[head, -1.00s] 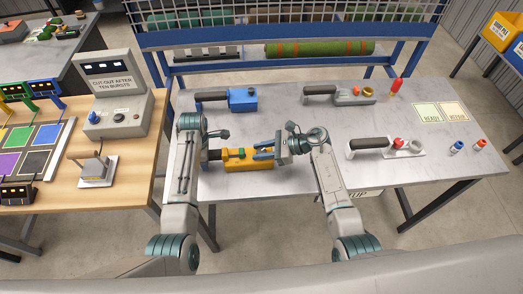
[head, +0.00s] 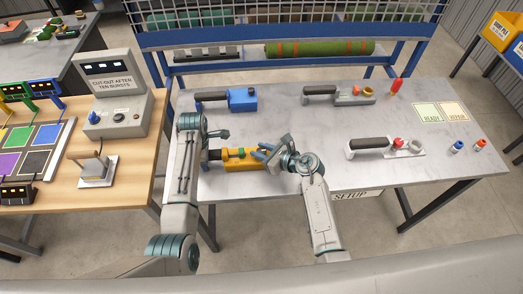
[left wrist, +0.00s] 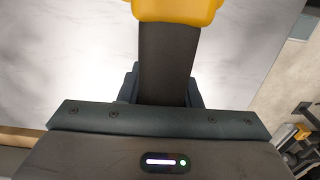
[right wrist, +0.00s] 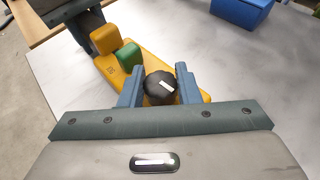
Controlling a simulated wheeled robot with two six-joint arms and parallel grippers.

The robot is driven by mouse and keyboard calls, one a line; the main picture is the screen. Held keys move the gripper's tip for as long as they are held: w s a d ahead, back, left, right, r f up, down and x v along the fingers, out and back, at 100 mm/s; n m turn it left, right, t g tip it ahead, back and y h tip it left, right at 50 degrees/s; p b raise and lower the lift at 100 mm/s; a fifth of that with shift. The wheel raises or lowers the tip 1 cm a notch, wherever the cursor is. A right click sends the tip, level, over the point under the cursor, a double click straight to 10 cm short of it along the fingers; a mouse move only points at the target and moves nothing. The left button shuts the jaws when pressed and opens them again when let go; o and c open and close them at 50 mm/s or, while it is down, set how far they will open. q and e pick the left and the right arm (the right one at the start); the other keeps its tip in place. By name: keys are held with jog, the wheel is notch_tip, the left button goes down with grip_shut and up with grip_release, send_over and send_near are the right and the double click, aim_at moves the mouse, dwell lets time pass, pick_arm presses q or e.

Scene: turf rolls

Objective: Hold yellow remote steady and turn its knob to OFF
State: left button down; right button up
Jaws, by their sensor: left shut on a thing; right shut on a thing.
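The yellow remote (head: 246,160) lies at the near left of the grey table, with a black handle at its left end. It also shows in the right wrist view (right wrist: 140,60), with a green button (right wrist: 129,56), a yellow block and a black knob (right wrist: 160,88) bearing a white mark. My left gripper (head: 211,154) is shut on the black handle, which fills its jaws in the left wrist view (left wrist: 165,65). My right gripper (head: 264,152) has its fingers shut on either side of the knob. Any OFF lettering is too small to read.
A blue remote (head: 242,99) lies behind the yellow one. A grey remote (head: 352,97) and a white one (head: 390,146) lie to the right, near small red and blue pegs. The table's middle is clear. A wooden bench with a control box (head: 117,100) stands at left.

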jog(key=shift+s+f+m+h, duration=0.1)
jog(key=shift+f+m+h, duration=0.05)
jog(key=shift+m+h, duration=0.25)
pick_arm(q)
jog(key=shift+f, duration=0.1)
pick_arm(e)
jog(key=o, duration=1)
jog(key=v, duration=1.2)
jog(key=shift+s, duration=0.1)
